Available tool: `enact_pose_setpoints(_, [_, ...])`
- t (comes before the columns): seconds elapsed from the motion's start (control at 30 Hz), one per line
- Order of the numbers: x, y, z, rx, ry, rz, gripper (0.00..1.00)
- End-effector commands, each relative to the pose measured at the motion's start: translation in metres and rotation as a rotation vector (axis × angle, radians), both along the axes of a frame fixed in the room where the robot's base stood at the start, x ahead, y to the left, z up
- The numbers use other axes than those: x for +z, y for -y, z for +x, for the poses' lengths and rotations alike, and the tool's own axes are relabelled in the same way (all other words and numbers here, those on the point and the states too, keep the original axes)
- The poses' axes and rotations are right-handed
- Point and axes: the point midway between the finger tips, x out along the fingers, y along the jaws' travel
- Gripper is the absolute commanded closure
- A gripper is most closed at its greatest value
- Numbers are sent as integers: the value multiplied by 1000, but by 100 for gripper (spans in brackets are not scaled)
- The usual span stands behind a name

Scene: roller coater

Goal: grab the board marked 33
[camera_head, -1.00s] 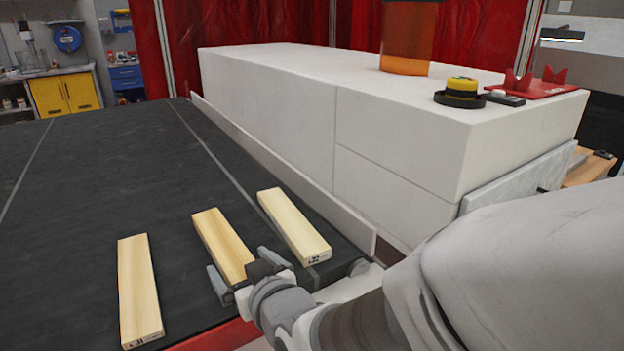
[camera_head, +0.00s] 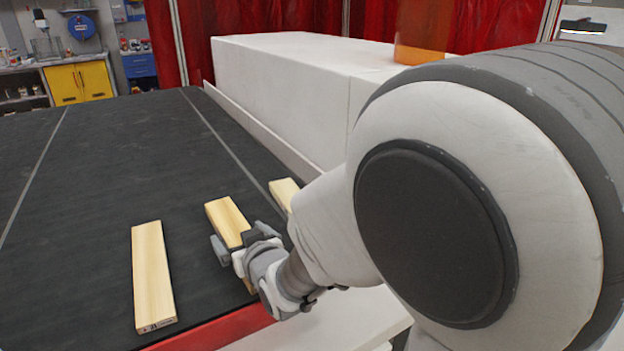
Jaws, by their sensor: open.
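Three pale wooden boards lie on the dark belt: a left board (camera_head: 153,273), a middle board (camera_head: 226,219) and a right board (camera_head: 283,192). The left board has a small dark mark on its near end, too small to read. My gripper (camera_head: 243,241) is open over the middle board, with one finger at each side of it. I cannot tell whether the fingers touch it. My gripper hides part of the middle board, and no mark shows on it. My arm hides the near part of the right board, so I cannot make out which board is marked 33.
The dark belt (camera_head: 90,190) is clear beyond and left of the boards. A red edge (camera_head: 225,328) runs along its near side. A long white housing (camera_head: 285,85) stands to the right, with an orange object (camera_head: 420,38) on top.

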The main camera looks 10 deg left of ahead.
Motion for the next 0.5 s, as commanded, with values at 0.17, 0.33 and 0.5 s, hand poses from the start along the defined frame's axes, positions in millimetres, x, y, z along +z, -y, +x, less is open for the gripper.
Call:
enact_pose_setpoints(0.17, [0,-2,2,0,1,1,0])
enact_pose_setpoints(0.33, [0,-2,2,0,0,0,14])
enact_pose_setpoints(0.5, [0,-2,2,0,1,1,45])
